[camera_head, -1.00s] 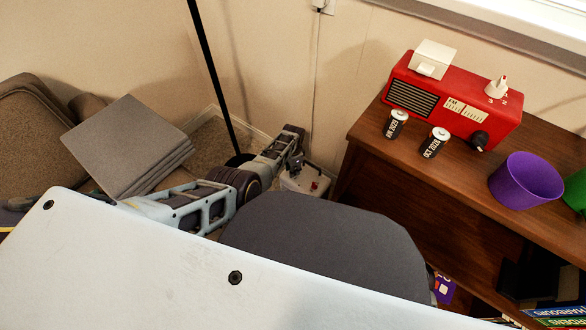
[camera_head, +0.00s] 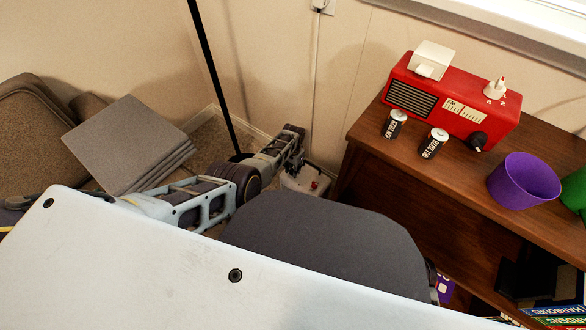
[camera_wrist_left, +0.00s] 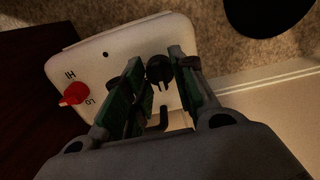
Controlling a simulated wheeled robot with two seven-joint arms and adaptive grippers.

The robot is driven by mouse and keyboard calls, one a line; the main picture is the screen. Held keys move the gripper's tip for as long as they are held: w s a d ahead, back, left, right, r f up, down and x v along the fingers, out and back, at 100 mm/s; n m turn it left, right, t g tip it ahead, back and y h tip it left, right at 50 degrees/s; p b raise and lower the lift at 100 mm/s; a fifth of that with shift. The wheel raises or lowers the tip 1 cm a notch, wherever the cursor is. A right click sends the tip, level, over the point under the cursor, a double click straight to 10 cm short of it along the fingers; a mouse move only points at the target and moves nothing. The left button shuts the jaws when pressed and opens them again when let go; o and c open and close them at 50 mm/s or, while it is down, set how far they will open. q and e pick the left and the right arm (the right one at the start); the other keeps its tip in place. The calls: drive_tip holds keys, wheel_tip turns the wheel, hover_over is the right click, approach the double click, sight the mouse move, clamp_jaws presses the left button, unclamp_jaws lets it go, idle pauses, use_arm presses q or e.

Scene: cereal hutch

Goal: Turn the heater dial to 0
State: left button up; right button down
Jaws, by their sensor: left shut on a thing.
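The heater (camera_head: 296,184) is a small white box on the floor in the corner, between the wall and the wooden cabinet. In the left wrist view its white top (camera_wrist_left: 85,58) shows a red knob (camera_wrist_left: 73,94) beside HI and LO marks, and a black dial (camera_wrist_left: 159,70). My left gripper (camera_wrist_left: 157,78) is shut on the black dial, with one green-padded finger on each side of it. In the head view my left arm reaches down to the heater, and the fingertips are hard to make out. I cannot read the dial's number. My right gripper is not in view.
The wooden cabinet (camera_head: 385,175) stands right of the heater. Grey cushions (camera_head: 130,145) lie at the left. A black pole (camera_head: 213,75) and a white cord (camera_head: 316,80) stand near the corner.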

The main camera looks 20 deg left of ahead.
use_arm(q)
drive_tip(key=o, duration=1.1)
drive_tip(key=shift+c, duration=0.2)
drive_tip(key=shift+r, duration=0.35)
drive_tip(key=shift+r, duration=3.35)
